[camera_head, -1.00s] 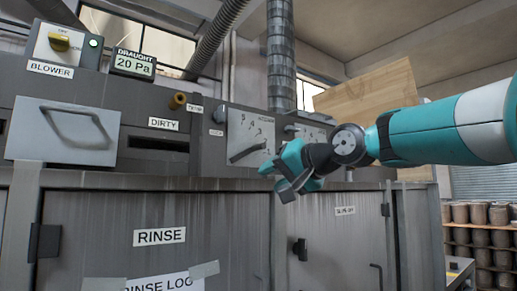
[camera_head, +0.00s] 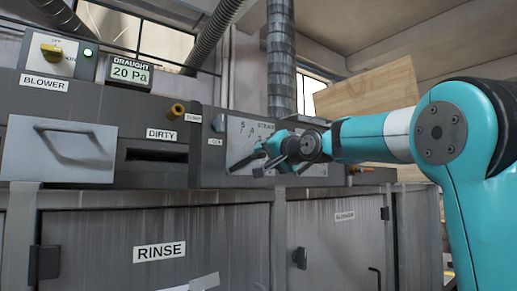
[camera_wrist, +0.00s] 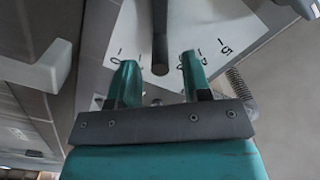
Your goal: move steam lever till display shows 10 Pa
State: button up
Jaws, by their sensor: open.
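The draught display (camera_head: 130,72) reads 20 Pa at the upper left in the head view. A white dial plate (camera_head: 236,128) with numbers carries a dark lever (camera_head: 243,163) that slants down to the left; its small heading is too blurred to read surely. My gripper (camera_head: 270,158) is at the lever's right end, in front of the plate. In the wrist view my gripper (camera_wrist: 160,78) is open, and the lever (camera_wrist: 160,38) lies between the lines of its two teal fingers, towards the dial plate (camera_wrist: 190,22). I cannot tell whether either finger touches it.
A blower switch (camera_head: 52,48) with a yellow knob and lit green lamp is at upper left. A metal drawer front (camera_head: 58,150) with a handle and a brass knob (camera_head: 178,109) stand left of the dial. Cabinet doors (camera_head: 160,230) lie below.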

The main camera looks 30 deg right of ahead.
aim_at(259, 156)
jog(key=shift+w+a+p, duration=0.1)
jog(key=shift+w+p, duration=0.45)
jog(key=shift+w, duration=1.3)
grip_shut()
jog(key=shift+d+f+m+b, duration=0.2)
jog(key=shift+f+m+b, duration=0.1)
jog(key=shift+f+m, duration=0.25)
jog(key=shift+d+f+m+b, duration=0.15)
jog(key=shift+f+m+b, duration=0.15)
jog(key=shift+m, duration=0.45)
grip_release()
jog(key=shift+s, duration=0.1)
